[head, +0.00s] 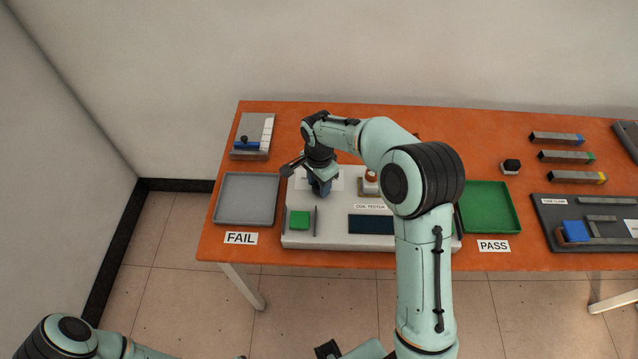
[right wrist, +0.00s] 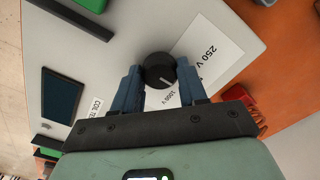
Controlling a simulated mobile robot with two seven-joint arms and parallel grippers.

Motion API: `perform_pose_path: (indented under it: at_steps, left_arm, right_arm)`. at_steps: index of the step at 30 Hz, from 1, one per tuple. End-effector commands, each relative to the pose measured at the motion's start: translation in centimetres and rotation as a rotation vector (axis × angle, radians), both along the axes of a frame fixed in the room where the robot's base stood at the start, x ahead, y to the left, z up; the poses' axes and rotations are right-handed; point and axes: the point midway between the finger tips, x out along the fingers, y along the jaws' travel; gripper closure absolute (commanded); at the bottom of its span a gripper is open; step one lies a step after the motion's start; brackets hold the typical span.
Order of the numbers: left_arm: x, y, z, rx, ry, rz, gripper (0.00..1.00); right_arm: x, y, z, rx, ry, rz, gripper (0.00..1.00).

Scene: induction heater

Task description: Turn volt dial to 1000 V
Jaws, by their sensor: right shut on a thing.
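The volt dial (right wrist: 159,70) is a round black knob on the light tester (head: 335,238), with a pale pointer line on its face. In the right wrist view the pointer slants to the lower right, roughly toward that lower marking. My right gripper (right wrist: 159,80) has its blue fingers on both sides of the dial, shut on it. In the head view my right gripper (head: 319,187) reaches down at the tester's back left and hides the dial. My left gripper's fingers do not show.
A grey FAIL tray (head: 247,198) stands left of the tester and a green PASS tray (head: 490,207) right of it. My right arm crosses over the tester's right part.

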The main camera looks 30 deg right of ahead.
Motion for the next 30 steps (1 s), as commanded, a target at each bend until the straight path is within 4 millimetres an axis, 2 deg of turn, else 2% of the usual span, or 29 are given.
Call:
perform_pose_path:
  at_steps: [18,30]
  left_arm:
    - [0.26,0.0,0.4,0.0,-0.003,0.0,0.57]
    - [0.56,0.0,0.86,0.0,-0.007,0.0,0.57]
  right_arm:
    - [0.07,0.05,0.16,0.001,-0.001,-0.551,0.89]
    - [0.04,0.03,0.1,0.001,0.0,-0.74,0.89]
